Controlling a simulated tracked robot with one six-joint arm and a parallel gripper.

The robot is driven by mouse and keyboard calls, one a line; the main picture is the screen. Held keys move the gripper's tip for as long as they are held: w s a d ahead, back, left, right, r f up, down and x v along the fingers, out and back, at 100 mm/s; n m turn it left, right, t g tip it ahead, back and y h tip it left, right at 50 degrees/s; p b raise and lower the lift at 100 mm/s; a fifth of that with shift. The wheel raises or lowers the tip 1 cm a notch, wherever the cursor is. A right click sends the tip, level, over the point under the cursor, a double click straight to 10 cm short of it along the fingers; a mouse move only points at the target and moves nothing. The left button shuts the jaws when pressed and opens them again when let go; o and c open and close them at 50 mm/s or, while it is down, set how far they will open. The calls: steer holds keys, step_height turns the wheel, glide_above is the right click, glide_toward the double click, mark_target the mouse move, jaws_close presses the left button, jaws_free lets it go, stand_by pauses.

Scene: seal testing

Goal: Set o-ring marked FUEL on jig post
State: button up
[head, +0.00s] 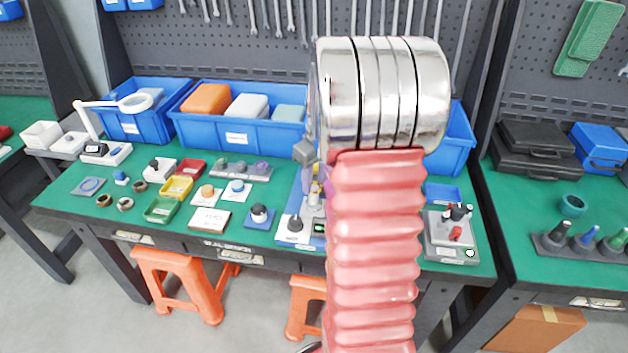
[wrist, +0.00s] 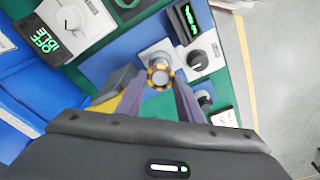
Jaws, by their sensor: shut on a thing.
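My gripper (wrist: 160,82) points down, its two purple-grey fingers closed on a small orange-and-dark banded ring (wrist: 152,77). A round grey post top (wrist: 160,75) shows through the ring's middle; I cannot tell whether the ring is around the post or just above it. No FUEL mark is legible. The post stands on a pale round base (wrist: 151,54) on a blue plate (wrist: 118,58). In the head view, my gripper (head: 314,178) is over the blue-and-white test station (head: 292,238), partly hidden by my red-sleeved arm.
The station has a dark knob (head: 295,224). Left on the green bench (head: 70,205) are loose rings (head: 104,200), yellow (head: 176,187), red (head: 191,168) and green (head: 161,210) trays, and small fixtures. Blue bins (head: 240,133) stand behind. A grey fixture (head: 450,240) is at right.

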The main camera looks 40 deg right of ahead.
steer(key=o, duration=0.9)
steer(key=shift+w, duration=0.1)
steer(key=shift+r, duration=3.45)
